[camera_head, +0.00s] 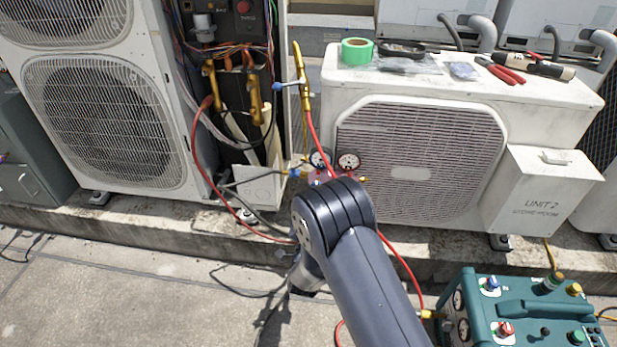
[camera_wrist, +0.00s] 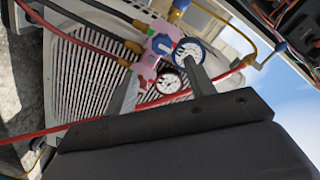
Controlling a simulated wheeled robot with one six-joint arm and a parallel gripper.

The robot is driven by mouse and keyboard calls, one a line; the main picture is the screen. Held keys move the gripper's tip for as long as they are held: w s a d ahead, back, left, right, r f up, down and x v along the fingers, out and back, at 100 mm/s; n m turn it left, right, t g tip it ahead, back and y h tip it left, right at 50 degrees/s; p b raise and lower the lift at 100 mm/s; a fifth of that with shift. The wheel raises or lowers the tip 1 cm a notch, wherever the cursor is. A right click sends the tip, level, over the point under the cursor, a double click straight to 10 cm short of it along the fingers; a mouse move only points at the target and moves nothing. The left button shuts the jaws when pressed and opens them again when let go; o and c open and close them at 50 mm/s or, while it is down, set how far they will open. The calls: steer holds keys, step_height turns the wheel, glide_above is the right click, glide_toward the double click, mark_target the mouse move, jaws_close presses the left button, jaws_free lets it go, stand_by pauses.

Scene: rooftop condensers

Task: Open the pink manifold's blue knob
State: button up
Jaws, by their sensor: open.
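The pink manifold (camera_wrist: 160,28) hangs in front of the right condenser's grille, with a blue-rimmed gauge (camera_wrist: 190,50) and a red-rimmed gauge (camera_wrist: 168,82). Its blue knob (camera_wrist: 181,4) shows at the upper end, near the picture's top edge. A pale blue round part (camera_wrist: 162,44) sits on the body. My gripper (camera_wrist: 161,66) is open, its two fingers apart and pointing toward the manifold, with nothing held. In the head view, the manifold (camera_head: 322,178) is partly hidden by my arm, and its blue knob (camera_head: 293,172) shows at the left end. The gripper is hidden there.
Hoses, including a red hose (camera_head: 405,265), run around the manifold. An open electrical bay stands to the left. Tape and tools lie on the right condenser (camera_head: 335,88). A teal machine (camera_head: 530,310) stands at the lower right. Floor at the lower left is mostly clear.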

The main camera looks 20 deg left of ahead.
steer(key=b+x, duration=0.2)
steer(key=x, duration=0.8)
steer(key=shift+w+a+b, duration=0.25)
steer(key=shift+w+b, duration=0.05)
steer(key=c, duration=1)
